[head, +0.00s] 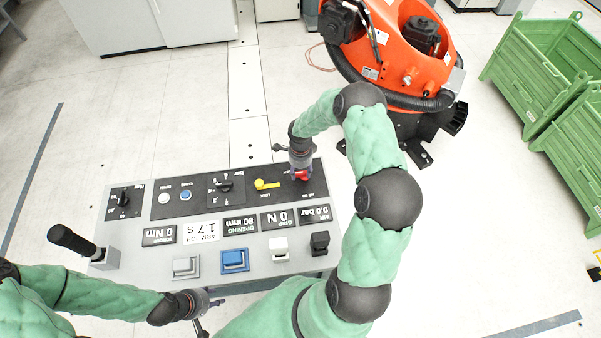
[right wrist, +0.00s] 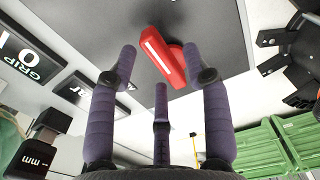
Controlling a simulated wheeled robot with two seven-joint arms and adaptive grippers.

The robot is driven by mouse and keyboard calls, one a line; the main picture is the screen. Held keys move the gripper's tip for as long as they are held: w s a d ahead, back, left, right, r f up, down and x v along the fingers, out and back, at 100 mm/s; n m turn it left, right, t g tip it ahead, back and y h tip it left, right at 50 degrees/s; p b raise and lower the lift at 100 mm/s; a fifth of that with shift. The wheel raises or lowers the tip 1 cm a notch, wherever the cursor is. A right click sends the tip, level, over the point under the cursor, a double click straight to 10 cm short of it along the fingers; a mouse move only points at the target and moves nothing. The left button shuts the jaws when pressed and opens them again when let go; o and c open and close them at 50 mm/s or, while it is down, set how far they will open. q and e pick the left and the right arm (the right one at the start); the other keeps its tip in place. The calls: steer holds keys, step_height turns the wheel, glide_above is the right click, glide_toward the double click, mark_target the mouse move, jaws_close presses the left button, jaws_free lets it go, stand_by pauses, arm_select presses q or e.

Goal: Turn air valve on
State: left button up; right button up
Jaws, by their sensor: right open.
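The red air valve handle (head: 302,175) sits at the right end of the control panel's upper dark strip. My right gripper (head: 301,163) is just above it and partly hides it in the head view. In the right wrist view, the red handle (right wrist: 165,60) with a white stripe lies slanted beyond the spread fingers of my right gripper (right wrist: 160,75). That gripper is open and empty, with the handle near its upper fingertips; I cannot tell whether they touch. My left gripper (head: 207,303) is below the panel's front edge, apart from the valve, and its fingers are unclear.
A yellow lever (head: 267,184) is left of the valve. Grey, blue, white and black switches (head: 234,260) line the panel's near edge. A black-handled joystick (head: 75,242) is at its left. An orange robot arm (head: 405,55) stands behind; green crates (head: 545,75) are at right.

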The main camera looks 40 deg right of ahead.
steer(key=shift+f, duration=0.55)
jaws_close()
